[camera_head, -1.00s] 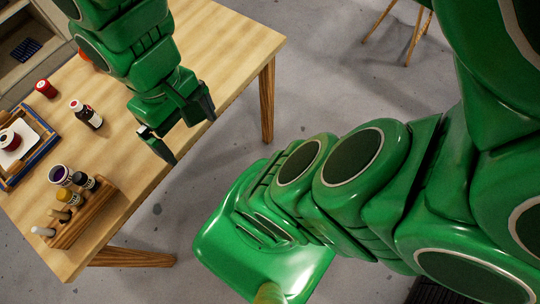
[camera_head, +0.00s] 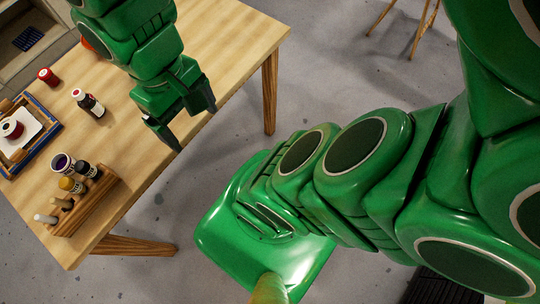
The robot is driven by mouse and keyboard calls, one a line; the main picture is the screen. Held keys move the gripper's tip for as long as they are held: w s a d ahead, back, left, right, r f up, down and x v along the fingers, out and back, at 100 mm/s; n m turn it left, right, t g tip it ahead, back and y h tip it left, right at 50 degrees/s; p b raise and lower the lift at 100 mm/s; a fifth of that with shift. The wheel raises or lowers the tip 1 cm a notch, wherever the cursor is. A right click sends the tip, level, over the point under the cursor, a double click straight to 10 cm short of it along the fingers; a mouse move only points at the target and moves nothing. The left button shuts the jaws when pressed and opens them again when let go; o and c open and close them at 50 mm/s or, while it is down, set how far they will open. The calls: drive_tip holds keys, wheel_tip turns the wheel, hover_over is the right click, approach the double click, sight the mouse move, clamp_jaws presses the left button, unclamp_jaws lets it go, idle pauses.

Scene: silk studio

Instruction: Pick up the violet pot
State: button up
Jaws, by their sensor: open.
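The violet pot (camera_head: 62,164) is a small white pot with dark violet inside. It stands at the left on the wooden table, just behind a wooden rack. My gripper (camera_head: 195,127) is open and empty. It hangs at the table's right edge, well to the right of the pot and apart from it. The pot's lower side is partly hidden by the bottles in the rack.
The wooden rack (camera_head: 94,207) holds several bottles and sticks. A dark bottle (camera_head: 90,105) and a red spool (camera_head: 48,77) stand farther back. A blue-edged tray (camera_head: 47,141) with a white card lies at the left. The table (camera_head: 140,150) is clear between pot and gripper.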

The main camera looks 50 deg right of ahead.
wheel_tip(320, 180, up, 5)
drive_tip(key=d, duration=0.2)
drive_tip(key=w+a+m+y, duration=0.85)
drive_tip(key=w+a, duration=0.75)
drive_tip(key=a, duration=0.2)
drive_tip(key=w+a+m+t+y, duration=0.3)
drive_tip(key=w+m+t+y, duration=0.15)
drive_tip(key=w+m, duration=1.1)
drive_tip(key=n, duration=0.3)
approach(62, 164)
drive_tip(key=shift+t, duration=0.35)
drive_tip(key=s+r, duration=0.1)
drive_tip(key=s+a+r, duration=0.1)
drive_tip(key=r, duration=0.1)
drive_tip(key=shift+s+a, duration=0.15)
drive_tip(key=shift+a, duration=0.15)
drive_tip(key=shift+a+f, duration=0.1)
drive_tip(key=shift+f, duration=0.5)
drive_tip(key=shift+f+x, duration=0.2)
drive_tip(key=shift+x, duration=3.55)
